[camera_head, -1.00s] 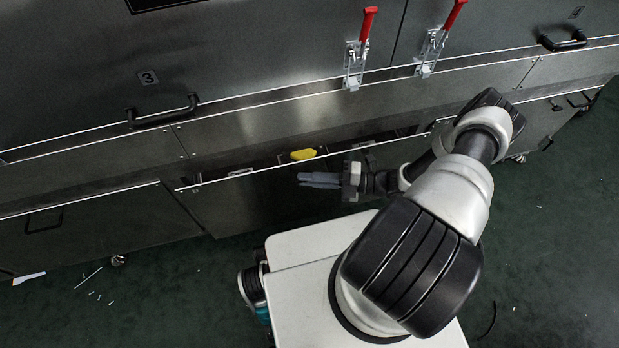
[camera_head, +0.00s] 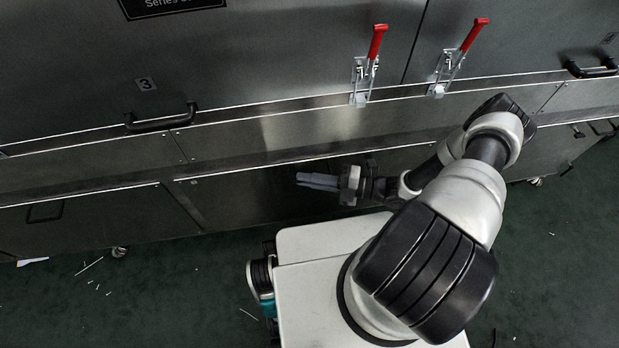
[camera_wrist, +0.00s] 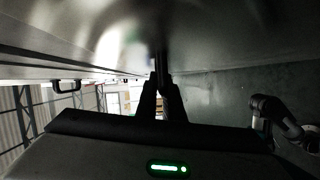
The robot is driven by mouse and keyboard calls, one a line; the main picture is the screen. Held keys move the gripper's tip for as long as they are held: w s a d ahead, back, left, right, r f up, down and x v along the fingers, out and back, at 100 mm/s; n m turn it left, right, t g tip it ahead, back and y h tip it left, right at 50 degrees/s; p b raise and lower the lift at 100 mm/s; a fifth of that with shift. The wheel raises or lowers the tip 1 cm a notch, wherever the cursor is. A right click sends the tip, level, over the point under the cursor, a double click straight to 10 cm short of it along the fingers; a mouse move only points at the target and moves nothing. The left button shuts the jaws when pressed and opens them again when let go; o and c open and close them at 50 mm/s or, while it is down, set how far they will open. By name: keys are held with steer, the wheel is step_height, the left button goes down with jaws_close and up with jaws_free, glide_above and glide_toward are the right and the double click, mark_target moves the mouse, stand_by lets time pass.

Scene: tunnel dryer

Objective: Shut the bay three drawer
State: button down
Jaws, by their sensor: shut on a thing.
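The drawer (camera_head: 235,205) below the panel marked 3 (camera_head: 147,84) has a dark metal front with a bright top edge. Its front now sits close against the machine, and no opening or contents show above it. I cannot tell whether a thin gap remains. My gripper (camera_head: 305,180) is at the drawer front, fingers pointing left along it. In the wrist view the fingers (camera_wrist: 160,80) are closed together on a dark bar, the drawer handle (camera_wrist: 161,58), beside the metal face. Most of the handle is hidden by the gripper.
A black door handle (camera_head: 160,117) and two red-handled clamps (camera_head: 376,42) (camera_head: 474,34) are on the machine above. Another lower panel (camera_head: 100,220) lies to the left. White scraps (camera_head: 90,266) lie on the green floor, which is open at right.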

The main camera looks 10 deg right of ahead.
steer(key=c, duration=1.9)
jaws_free()
steer(key=shift+w+d, duration=0.1)
steer(key=shift+w, duration=0.3)
steer(key=shift+s, duration=0.2)
steer(key=p+v, duration=0.1)
steer(key=v, duration=1.6)
steer(key=shift+d, duration=0.1)
